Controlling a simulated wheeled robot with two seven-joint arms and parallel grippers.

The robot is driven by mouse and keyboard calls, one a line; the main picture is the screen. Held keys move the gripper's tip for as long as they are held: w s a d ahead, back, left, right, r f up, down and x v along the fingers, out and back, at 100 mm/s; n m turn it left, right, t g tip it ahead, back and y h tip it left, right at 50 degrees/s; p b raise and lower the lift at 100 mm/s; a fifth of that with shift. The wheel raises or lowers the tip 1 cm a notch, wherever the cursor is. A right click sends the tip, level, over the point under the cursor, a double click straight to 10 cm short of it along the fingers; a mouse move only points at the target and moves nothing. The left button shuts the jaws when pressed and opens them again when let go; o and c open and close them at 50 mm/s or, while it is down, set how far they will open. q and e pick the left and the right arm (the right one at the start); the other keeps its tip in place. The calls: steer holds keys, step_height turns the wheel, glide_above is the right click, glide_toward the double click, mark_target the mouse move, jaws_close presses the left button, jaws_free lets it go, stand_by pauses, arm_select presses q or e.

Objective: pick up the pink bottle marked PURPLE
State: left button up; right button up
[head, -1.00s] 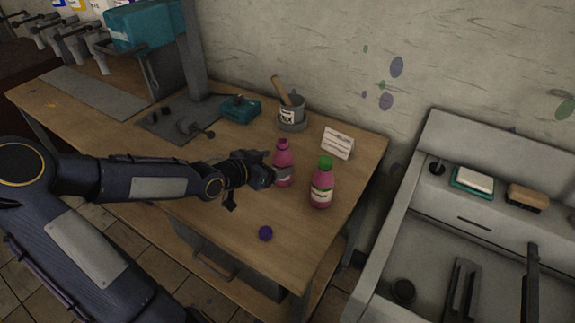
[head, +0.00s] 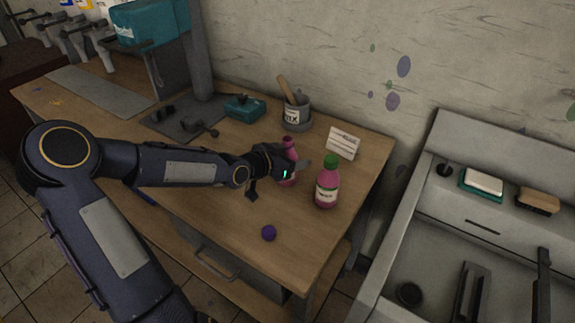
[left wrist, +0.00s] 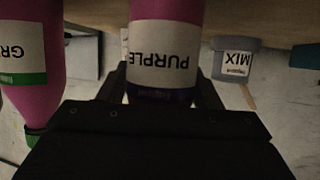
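The pink bottle marked PURPLE (head: 289,145) stands upright on the table, partly hidden by my left gripper (head: 294,168). In the left wrist view the picture is upside down, and the label on this bottle (left wrist: 164,55) reads PURPLE above a dark purple band. My left gripper's fingers (left wrist: 163,90) lie on either side of the bottle, close to its sides. I cannot tell whether they press on it. A second pink bottle with a green cap (head: 327,185) stands to the right; its label (left wrist: 22,52) begins with GR. My right gripper is not in view.
A small purple ball-like thing (head: 268,232) lies near the table's front edge. A grey MIX cup (head: 296,112), a white card (head: 343,142) and a teal box (head: 244,107) stand behind. A grey sink unit (head: 440,240) is at the right.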

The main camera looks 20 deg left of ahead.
arm_select(q)
steer(key=c, duration=0.7)
steer(key=shift+c, duration=0.5)
steer(key=shift+r, duration=0.2)
